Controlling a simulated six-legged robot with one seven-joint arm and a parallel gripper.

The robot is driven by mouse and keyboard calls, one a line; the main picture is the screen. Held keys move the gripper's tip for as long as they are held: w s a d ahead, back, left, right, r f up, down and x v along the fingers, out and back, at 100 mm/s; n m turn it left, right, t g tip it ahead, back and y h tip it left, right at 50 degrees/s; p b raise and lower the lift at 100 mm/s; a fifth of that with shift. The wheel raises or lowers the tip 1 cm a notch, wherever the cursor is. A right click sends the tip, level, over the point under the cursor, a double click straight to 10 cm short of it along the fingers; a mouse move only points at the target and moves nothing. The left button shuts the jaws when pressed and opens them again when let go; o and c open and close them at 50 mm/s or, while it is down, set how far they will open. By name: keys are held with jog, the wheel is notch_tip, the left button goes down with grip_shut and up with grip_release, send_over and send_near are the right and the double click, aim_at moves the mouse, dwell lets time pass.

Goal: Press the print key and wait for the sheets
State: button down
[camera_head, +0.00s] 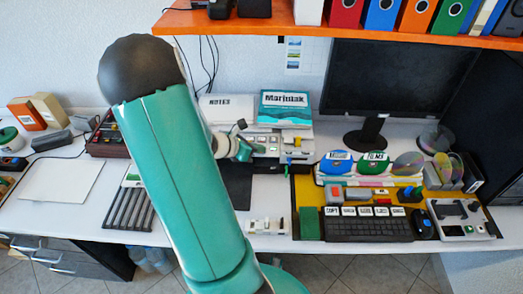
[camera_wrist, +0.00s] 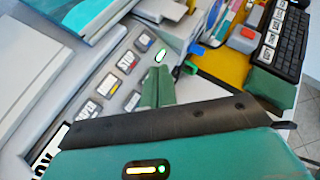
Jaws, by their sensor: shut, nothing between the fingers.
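The grey printer (camera_head: 268,146) stands at the middle back of the desk, partly behind my arm. In the wrist view its panel carries a row of labelled keys, one reading STOP (camera_wrist: 125,62) and one that seems to read PAPER (camera_wrist: 88,110). I cannot make out which is the print key. My gripper (camera_head: 245,150) is at the printer's front; in the wrist view its green fingers (camera_wrist: 160,80) are together and empty over the panel's edge. A small bright oval with a green rim (camera_wrist: 160,56) shows just beyond the fingertips. Whether they touch anything is unclear. No fresh sheets are distinguishable.
Books marked NOTES (camera_head: 226,106) and a teal-covered book (camera_head: 285,106) lie on or behind the printer. To the right are a yellow mat (camera_head: 307,190), a keyboard (camera_head: 368,229) and a monitor (camera_head: 385,92). An orange shelf (camera_head: 350,36) hangs above. A black rack (camera_head: 130,209) stands left.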

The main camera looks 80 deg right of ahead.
dwell(0.8)
jog(key=shift+d+f, duration=0.2)
jog(key=shift+f, duration=0.15)
jog(key=shift+w+d+f, duration=0.1)
jog(key=shift+d+f, duration=0.1)
jog(key=shift+f, duration=0.15)
dwell(0.6)
dwell(0.3)
jog(key=shift+a+r, duration=0.45)
jog(key=shift+r, duration=0.25)
